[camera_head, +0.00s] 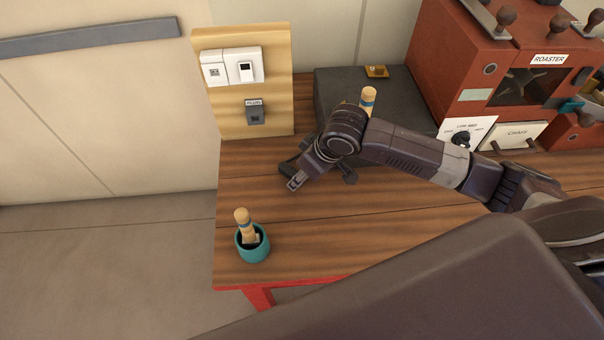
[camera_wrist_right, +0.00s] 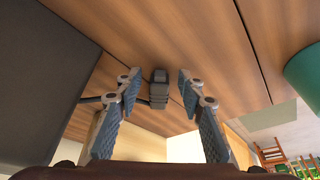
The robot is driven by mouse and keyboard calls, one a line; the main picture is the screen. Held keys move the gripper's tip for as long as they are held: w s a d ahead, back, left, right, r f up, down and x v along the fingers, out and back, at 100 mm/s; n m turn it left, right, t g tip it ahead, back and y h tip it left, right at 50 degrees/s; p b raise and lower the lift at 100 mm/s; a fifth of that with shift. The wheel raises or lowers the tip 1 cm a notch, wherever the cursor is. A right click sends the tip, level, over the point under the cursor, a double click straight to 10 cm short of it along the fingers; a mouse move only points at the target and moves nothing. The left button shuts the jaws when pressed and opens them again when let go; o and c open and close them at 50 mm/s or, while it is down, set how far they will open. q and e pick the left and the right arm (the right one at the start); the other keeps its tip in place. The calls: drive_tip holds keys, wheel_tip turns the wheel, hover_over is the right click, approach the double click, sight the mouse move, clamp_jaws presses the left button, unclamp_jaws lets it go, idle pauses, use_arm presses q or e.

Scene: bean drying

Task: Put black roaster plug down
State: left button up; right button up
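The black roaster plug (camera_wrist_right: 158,88) shows in the right wrist view against the wooden table top (camera_wrist_right: 205,40), with a dark cord running left from it. My right gripper (camera_wrist_right: 158,82) is open, with one finger on each side of the plug and visible gaps between. In the head view my right gripper (camera_head: 320,181) is low over the table, pointing down; the arm hides most of what is under it. A wooden board (camera_head: 228,116) at the back carries white sockets (camera_head: 232,67) and a small grey holder (camera_head: 255,112) with a label. My left gripper is out of view.
A teal cup (camera_head: 253,252) with a wooden-handled tool stands near the table's front left corner. A dark grey slab or box (camera_head: 335,90) lies behind the arm. The red roaster (camera_head: 440,60) stands at back right.

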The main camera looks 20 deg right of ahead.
drive_tip(key=shift+r, duration=0.25)
drive_tip(key=v, duration=1.2)
drive_tip(key=shift+r+p, duration=0.4)
